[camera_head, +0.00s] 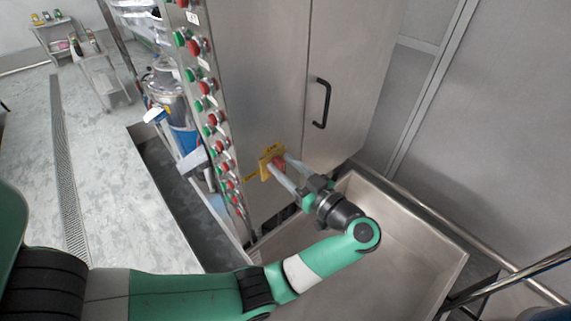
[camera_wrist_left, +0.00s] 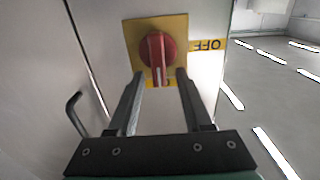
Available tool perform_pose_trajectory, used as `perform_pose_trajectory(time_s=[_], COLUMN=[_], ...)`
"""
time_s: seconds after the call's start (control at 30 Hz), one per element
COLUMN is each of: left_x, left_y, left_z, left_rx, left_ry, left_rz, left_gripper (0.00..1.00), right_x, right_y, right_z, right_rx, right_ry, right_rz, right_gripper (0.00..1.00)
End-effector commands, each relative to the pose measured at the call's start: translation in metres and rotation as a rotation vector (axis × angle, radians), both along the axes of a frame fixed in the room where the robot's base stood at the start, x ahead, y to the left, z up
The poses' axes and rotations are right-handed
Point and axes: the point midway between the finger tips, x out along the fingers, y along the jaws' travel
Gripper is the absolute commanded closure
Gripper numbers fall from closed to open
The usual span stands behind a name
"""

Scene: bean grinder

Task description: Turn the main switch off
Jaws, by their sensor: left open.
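The main switch is a red rotary knob (camera_wrist_left: 157,50) on a yellow square plate (camera_wrist_left: 132,29), fixed to the metal cabinet's side. In the left wrist view its handle bar points down toward the gripper. A yellow label reading OFF (camera_wrist_left: 208,44) sits to the right of the plate. In the head view the knob (camera_head: 278,162) shows partly behind the fingers. My left gripper (camera_head: 281,164) is open, with its fingertips on either side of the knob's handle; it also shows in the left wrist view (camera_wrist_left: 159,73). I cannot tell whether the fingers touch it. My right gripper is not in view.
The cabinet (camera_head: 262,75) has a black door handle (camera_head: 322,103) above the switch. Red and green buttons (camera_head: 205,87) line its narrow left face. A metal basin (camera_head: 405,235) lies below and right.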

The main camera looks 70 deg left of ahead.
Motion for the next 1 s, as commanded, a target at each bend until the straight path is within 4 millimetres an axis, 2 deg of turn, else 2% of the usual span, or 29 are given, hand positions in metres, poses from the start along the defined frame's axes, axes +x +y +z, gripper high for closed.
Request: perform_pose_trajectory(time_s=[0.07, 0.3, 0.37, 0.77, 1.0], left_x=[0.0002, 0.0002, 0.0002, -0.0001, -0.0023], left_y=[-0.0002, -0.0003, -0.0003, -0.0006, -0.0014], left_z=[0.0001, 0.0003, 0.0003, 0.0004, 0.0], left_rx=[0.0, 0.0, 0.0, 0.005, 0.031], left_ry=[0.0, 0.0, 0.0, -0.012, -0.091], left_rz=[0.0, 0.0, 0.0, 0.0, 0.0], left_gripper=[0.5, 0.91, 1.0, 1.0, 1.0], right_x=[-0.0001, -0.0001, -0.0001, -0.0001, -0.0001], right_y=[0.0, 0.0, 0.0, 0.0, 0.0], right_z=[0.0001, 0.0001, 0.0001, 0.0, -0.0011], right_rx=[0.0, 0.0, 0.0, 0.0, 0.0], right_ry=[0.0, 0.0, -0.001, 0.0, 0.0], right_rz=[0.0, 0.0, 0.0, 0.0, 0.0], right_gripper=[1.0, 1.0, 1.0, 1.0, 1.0])
